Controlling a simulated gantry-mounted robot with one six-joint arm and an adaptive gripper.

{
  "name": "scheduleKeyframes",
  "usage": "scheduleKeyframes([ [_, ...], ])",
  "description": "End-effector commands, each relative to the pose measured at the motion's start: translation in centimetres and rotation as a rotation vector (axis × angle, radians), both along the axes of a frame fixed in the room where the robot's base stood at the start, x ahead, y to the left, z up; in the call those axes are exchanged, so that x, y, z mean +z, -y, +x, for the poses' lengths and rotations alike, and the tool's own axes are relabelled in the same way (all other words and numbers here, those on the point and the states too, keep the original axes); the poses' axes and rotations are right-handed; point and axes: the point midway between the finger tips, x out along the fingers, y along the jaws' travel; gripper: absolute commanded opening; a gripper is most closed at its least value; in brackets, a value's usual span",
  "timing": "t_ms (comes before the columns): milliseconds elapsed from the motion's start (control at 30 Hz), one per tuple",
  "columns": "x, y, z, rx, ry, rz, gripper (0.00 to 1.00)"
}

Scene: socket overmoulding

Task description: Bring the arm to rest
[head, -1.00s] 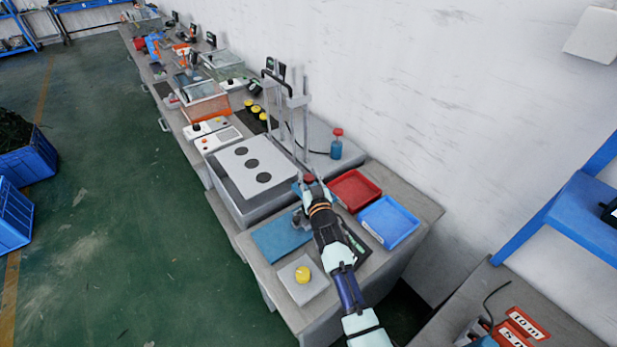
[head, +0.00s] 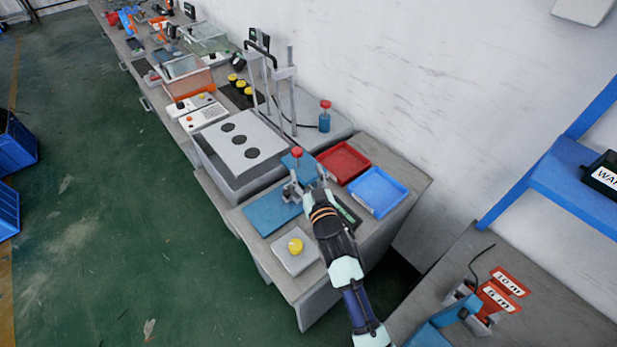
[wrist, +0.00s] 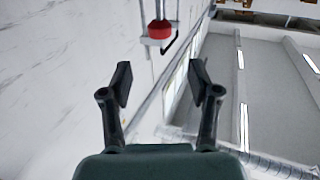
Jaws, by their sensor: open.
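My gripper (wrist: 160,85) is open and empty in the wrist view, its two dark fingers apart with nothing between them. In the head view my gripper (head: 309,183) is above the near end of the workbench, by a small device with a red knob (head: 297,152). From the head view I cannot tell its exact height. The wrist view looks past the fingers towards the white wall and the hall, with a red rounded part (wrist: 160,29) beyond the fingertips.
A red tray (head: 343,161) and a blue tray (head: 378,191) lie right of my arm. A blue mat (head: 268,213) and a grey block with a yellow button (head: 295,246) lie left of it. A grey machine (head: 238,150) and a blue bottle (head: 324,121) stand behind.

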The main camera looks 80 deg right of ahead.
Motion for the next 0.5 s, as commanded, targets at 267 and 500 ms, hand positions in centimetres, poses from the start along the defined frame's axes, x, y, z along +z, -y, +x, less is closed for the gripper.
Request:
scheduleKeyframes([
  [267,0.02,-1.38,-0.79,0.000,0.000,0.000,0.61],
  [500,0.00,-1.34,-0.76,0.000,0.000,0.000,0.61],
])
